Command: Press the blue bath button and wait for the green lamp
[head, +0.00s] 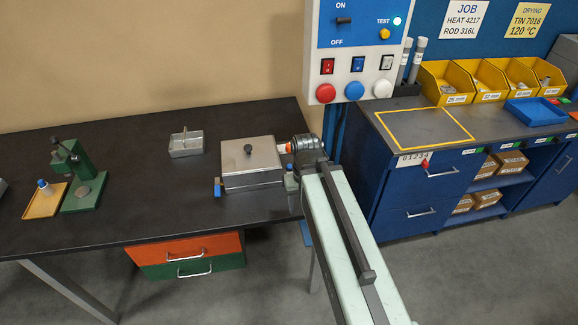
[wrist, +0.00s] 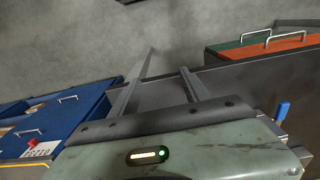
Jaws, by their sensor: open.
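A grey metal box with a lid and dark knob (head: 250,158), probably the bath, stands on the dark bench. A small blue piece (head: 218,187) stands at its front left corner; I cannot tell surely that it is the button. A similar blue piece shows at the right in the wrist view (wrist: 282,110). A round blue button (head: 355,91) is on the wall panel. A small lamp by TEST (head: 397,21) glows pale green-white. My gripper (wrist: 168,62) is open and empty, its fingers apart over the bench edge and floor. In the head view its fingers are not clear.
My arm reaches to the box's right side. A grey tray (head: 186,143) and a green press (head: 80,178) stand to the left, with clear bench between. A blue cabinet (head: 412,190) with yellow bins (head: 447,82) is at the right. Drawers (head: 185,254) hang under the bench.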

